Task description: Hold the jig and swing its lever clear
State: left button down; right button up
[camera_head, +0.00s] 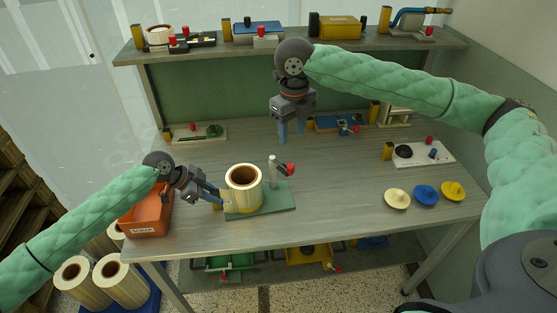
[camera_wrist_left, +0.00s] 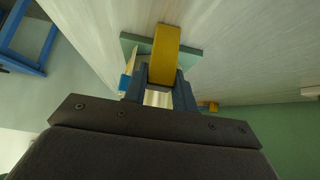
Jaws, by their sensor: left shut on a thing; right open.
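The jig is a green base plate (camera_head: 275,199) near the table's front middle. A pale hollow roll (camera_head: 243,188) stands upright on it. Beside the roll is a grey post (camera_head: 272,172) with a short dark lever ending in a red knob (camera_head: 291,169), pointing right. My left gripper (camera_head: 217,198) is shut on the jig's yellow grip block (camera_wrist_left: 165,50) at the plate's left edge, and the plate (camera_wrist_left: 190,51) shows behind the block in the left wrist view. My right gripper (camera_head: 291,134) is open and empty, pointing down, behind and above the lever, apart from it.
An orange scrap bin (camera_head: 147,222) stands at the table's left end. Yellow and blue discs (camera_head: 426,195) and a white fixture (camera_head: 422,154) lie at right. Other fixtures sit along the table's back and on the upper shelf (camera_head: 205,49). The table between jig and discs is clear.

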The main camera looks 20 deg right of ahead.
pick_arm(q)
jog(key=c, duration=1.4)
grip_release()
jog(key=shift+f, duration=0.25)
jog(key=shift+c, duration=0.2)
jog(key=o, duration=0.4)
jog(key=shift+c, duration=0.2)
jog(key=shift+w, duration=0.1)
jog(key=shift+r, duration=0.1)
jog(key=shift+a+r, duration=0.2)
jog(key=shift+r, duration=0.15)
jog(key=v, duration=1.1)
jog(key=shift+w+a, duration=0.1)
jog(key=shift+a, duration=0.05)
